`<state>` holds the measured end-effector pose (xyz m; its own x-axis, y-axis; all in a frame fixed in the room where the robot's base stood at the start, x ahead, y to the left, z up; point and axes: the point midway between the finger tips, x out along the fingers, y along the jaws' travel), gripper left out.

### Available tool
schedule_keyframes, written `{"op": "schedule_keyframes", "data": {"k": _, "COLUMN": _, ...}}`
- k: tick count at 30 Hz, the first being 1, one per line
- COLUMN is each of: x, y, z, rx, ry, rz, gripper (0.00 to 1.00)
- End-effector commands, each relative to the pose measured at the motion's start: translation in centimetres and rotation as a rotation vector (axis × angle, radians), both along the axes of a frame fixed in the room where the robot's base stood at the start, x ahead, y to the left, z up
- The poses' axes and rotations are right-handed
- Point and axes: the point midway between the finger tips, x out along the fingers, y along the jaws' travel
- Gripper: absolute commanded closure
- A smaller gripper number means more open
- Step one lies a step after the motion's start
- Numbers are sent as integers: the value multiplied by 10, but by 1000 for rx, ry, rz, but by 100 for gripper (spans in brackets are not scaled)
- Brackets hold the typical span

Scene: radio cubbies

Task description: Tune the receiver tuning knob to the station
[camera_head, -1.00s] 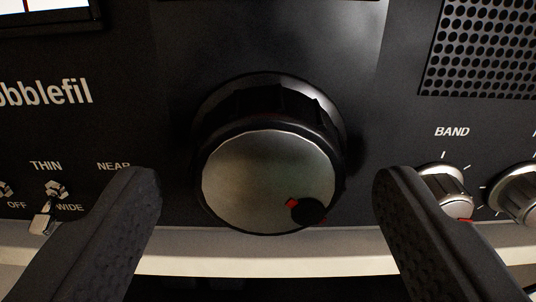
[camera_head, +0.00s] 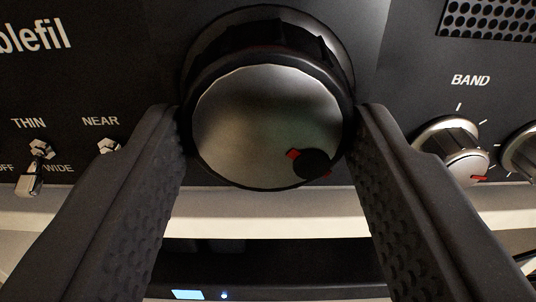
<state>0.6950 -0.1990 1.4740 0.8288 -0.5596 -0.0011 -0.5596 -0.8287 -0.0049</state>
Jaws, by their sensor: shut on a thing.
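The receiver tuning knob (camera_head: 255,120) is large and round, with a silvery face and a dark ribbed rim. It has a dark round dimple with red marks at the lower right of its face. My gripper (camera_head: 268,125) has its two dark fingers at the left and right sides of the knob, shut on its rim. The receiver's dark front panel (camera_head: 395,60) stands behind the knob. No station display shows in this view.
The BAND knob (camera_head: 452,150) is close to the right finger. The THIN/WIDE switch (camera_head: 32,170) and the NEAR switch (camera_head: 108,146) are at the left. A speaker grille (camera_head: 490,18) is at the upper right. A pale shelf edge (camera_head: 270,222) runs below the panel.

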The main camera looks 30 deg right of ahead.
Motion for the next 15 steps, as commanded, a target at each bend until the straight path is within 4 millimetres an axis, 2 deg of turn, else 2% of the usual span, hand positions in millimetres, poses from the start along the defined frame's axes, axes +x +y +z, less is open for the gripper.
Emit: {"op": "schedule_keyframes", "data": {"k": 15, "x": 0, "y": 1, "z": 1, "rx": 38, "ry": -27, "rz": 1, "gripper": 76}}
